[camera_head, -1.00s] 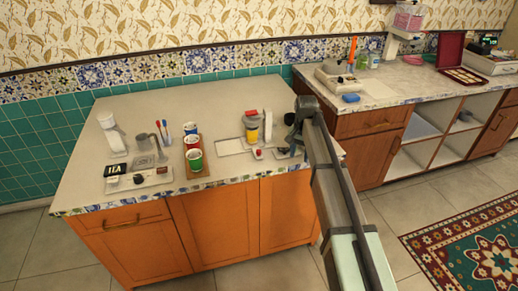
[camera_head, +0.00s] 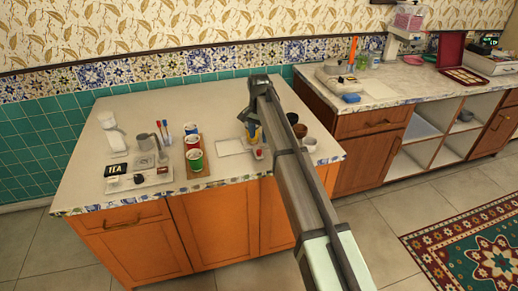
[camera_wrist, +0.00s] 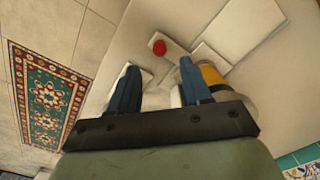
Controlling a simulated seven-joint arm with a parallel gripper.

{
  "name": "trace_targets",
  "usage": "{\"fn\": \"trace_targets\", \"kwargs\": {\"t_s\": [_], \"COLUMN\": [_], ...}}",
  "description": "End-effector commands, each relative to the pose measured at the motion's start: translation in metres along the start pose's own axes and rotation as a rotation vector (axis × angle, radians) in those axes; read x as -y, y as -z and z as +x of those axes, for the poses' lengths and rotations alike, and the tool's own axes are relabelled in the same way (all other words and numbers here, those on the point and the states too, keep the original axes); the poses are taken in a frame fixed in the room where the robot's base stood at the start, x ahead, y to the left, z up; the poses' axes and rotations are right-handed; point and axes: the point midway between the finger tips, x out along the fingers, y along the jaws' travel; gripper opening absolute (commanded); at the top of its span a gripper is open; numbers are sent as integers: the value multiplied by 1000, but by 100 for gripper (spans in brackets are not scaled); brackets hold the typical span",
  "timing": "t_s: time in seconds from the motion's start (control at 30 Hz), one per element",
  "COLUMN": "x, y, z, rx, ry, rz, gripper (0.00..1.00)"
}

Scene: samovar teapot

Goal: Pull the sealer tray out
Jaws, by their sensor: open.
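The sealer stands near the counter's front, mostly hidden behind my arm in the head view. Its flat white plate (camera_head: 232,147) shows to the left, and its red knob (camera_head: 259,154) sits low at the front. In the wrist view I see the red knob (camera_wrist: 159,47), a yellow part (camera_wrist: 212,74) beside the right finger, and a pale plate (camera_wrist: 240,28) beyond. My gripper (camera_wrist: 158,65) is open over the sealer, with one finger on each side of a pale part I cannot identify. I cannot tell whether the fingers touch it. The sealer tray is not clearly distinguishable.
A brown holder with red and green cups (camera_head: 194,160) stands left of the sealer. Further left is a tray with a TEA box (camera_head: 116,169). Dark cups (camera_head: 298,130) and a white cup (camera_head: 310,145) stand right of my arm. The counter's back (camera_head: 180,100) is clear.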

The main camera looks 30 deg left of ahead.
Motion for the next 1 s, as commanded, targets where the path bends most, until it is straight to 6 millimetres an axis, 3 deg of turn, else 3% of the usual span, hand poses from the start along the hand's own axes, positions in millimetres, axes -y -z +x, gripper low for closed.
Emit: {"fn": "trace_targets", "kwargs": {"t_s": [0.2, 0.4, 0.87, 1.0], "x": [-1, 0, 0, 0], "y": [0, 0, 0, 0], "z": [38, 60, 70, 70], "rx": [2, 1, 0, 0], "ry": [-2, -1, 0, 0], "rz": [0, 0, 0, 0], "gripper": [48, 48, 48, 38]}}
